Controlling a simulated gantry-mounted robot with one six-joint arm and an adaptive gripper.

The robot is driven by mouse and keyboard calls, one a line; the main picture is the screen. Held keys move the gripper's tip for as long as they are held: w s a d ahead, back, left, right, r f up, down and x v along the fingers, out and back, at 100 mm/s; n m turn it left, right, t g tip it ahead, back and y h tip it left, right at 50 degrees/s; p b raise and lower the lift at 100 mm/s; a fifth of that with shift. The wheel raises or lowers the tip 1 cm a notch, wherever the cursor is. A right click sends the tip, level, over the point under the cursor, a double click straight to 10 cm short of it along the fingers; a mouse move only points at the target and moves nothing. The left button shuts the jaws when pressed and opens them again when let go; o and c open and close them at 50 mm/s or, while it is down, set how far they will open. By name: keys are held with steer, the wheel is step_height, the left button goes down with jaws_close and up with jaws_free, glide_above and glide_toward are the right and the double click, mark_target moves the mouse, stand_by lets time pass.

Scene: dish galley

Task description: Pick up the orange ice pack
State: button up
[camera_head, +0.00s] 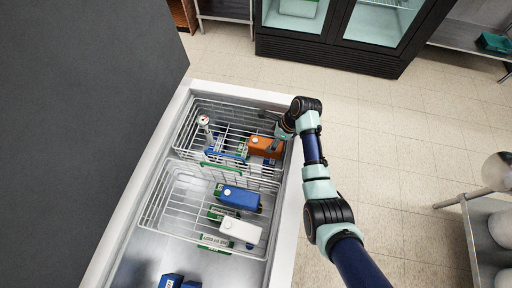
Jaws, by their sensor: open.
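The orange ice pack (264,146) lies at the right side of the far wire basket (181,125), inside the chest. It has a pale round cap on its top. My gripper (276,140) is over the far basket at the right end of the orange pack, and my arm reaches in from the lower right. The jaws are open. The fingers are small in the picture and partly overlap the pack, so I cannot tell whether they touch it.
The near wire basket (150,205) holds a blue pack (240,197), a white pack (240,230) and green-and-white boxes. More blue items (170,281) lie at the chest's bottom. A white cylindrical item (204,121) stands in the far basket. The chest's right rim (287,225) runs beside my arm.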

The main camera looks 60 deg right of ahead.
mark_target(266, 143)
steer(key=shift+w+f, duration=0.1)
steer(key=shift+w, duration=0.1)
step_height(266, 143, down, 2)
steer(key=shift+w+a+f+b, duration=0.15)
steer(key=shift+b, duration=0.35)
steer(key=b+x, duration=0.3)
steer(key=x, duration=0.2)
steer(key=shift+w+f, duration=0.15)
steer(key=shift+f, duration=0.05)
steer(key=shift+r, duration=0.1)
steer(key=c, duration=1.6)
step_height(266, 143, up, 20)
steer(key=p, duration=0.8)
steer(key=shift+r, duration=0.15)
